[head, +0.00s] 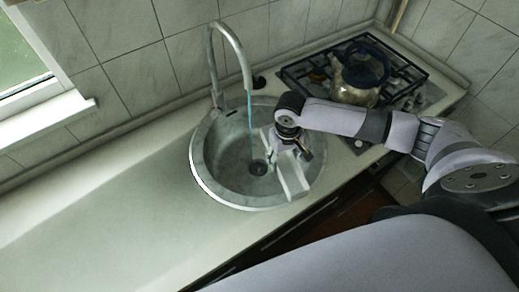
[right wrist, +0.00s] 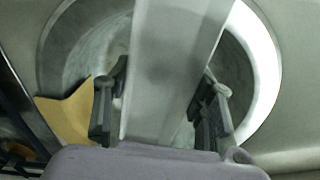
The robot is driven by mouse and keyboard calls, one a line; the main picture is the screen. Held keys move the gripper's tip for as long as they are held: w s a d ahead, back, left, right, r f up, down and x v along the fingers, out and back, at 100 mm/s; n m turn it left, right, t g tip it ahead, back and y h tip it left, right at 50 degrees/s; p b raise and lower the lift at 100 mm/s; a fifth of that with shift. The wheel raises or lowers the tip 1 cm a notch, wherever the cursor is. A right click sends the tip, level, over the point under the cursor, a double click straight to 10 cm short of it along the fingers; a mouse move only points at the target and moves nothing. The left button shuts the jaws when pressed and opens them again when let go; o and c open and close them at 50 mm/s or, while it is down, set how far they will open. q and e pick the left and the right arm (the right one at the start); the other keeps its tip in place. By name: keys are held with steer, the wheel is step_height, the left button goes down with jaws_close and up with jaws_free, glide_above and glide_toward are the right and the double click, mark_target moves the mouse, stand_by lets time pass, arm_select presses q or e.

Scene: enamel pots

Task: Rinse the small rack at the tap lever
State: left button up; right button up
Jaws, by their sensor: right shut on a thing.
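The small rack (head: 291,180) is a pale, flat, whitish piece over the right side of the round sink (head: 202,170). My right gripper (head: 296,150) is shut on it, and its fingers (right wrist: 162,105) sit on both sides of the rack (right wrist: 172,60) in the right wrist view. The tap (head: 236,45) is a tall curved spout behind the sink. A thin bluish stream (head: 250,125) falls from it into the basin, left of the rack and apart from it. I cannot clearly make out the tap lever near the base. My left gripper is out of view.
A kettle (head: 355,92) stands on the gas hob (head: 405,75) right of the sink, behind my right arm. The long counter (head: 110,215) to the left is clear. A yellow-orange piece (right wrist: 72,112) shows beside the sink in the right wrist view. A window sill (head: 50,118) juts out at left.

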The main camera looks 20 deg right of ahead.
stand_by(0.5)
steer(key=shift+s+d+r+p, duration=0.35)
steer(key=shift+s+r+p, duration=0.15)
steer(key=shift+s+r, duration=0.2)
steer(key=shift+s+d+r, duration=0.4)
steer(key=shift+s+r, duration=0.3)
steer(key=shift+s, duration=0.1)
steer(key=shift+s+d+r, duration=0.4)
steer(key=shift+s+r, duration=0.25)
steer(key=shift+s, duration=0.1)
